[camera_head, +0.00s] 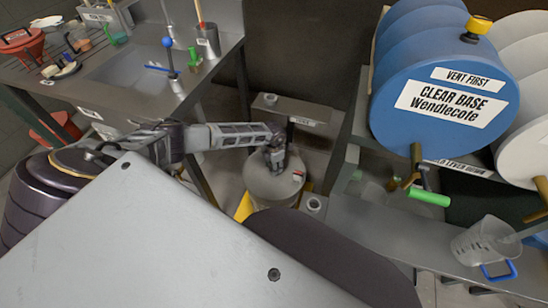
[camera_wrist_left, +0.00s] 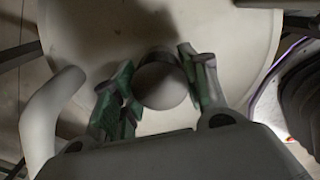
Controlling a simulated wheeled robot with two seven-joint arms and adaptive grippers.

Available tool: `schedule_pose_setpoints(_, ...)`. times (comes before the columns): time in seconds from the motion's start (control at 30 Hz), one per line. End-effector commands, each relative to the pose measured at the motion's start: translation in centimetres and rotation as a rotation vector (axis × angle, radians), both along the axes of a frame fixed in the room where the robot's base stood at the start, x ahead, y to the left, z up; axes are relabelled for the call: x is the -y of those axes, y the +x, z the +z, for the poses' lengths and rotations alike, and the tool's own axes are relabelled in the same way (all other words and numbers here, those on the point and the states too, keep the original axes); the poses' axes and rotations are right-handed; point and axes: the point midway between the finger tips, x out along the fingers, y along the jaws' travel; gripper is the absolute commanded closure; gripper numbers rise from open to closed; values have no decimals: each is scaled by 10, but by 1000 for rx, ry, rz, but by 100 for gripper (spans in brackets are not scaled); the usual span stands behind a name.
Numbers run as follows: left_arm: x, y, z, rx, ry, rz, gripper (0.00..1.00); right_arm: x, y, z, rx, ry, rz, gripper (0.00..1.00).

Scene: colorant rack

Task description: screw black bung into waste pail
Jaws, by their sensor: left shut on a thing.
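The waste pail (camera_head: 264,192) is a pale drum on the floor between the benches, and its light round top (camera_wrist_left: 230,45) fills much of the left wrist view. My left gripper (camera_head: 275,162) reaches down over the pail's top. In the left wrist view the green-padded fingers of this gripper (camera_wrist_left: 157,72) are shut on a round, dark grey piece, which I take for the black bung (camera_wrist_left: 161,88). It is over the pail's top; whether it sits in the opening is hidden from view. My right gripper is not in view.
A blue drum (camera_head: 440,75) labelled CLEAR BASE lies on the rack at right, with a green-handled tap (camera_head: 430,196). A clear beaker (camera_head: 480,240) stands below right. A sink bench (camera_head: 135,70) is at left. A pale curved handle (camera_wrist_left: 50,112) rises beside the gripper.

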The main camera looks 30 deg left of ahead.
Motion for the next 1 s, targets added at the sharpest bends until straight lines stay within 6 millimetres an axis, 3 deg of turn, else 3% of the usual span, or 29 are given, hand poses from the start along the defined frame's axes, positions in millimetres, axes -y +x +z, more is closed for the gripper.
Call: schedule_pose_setpoints(1.0,0,-1,-3,-3,1,-626,81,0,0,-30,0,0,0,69)
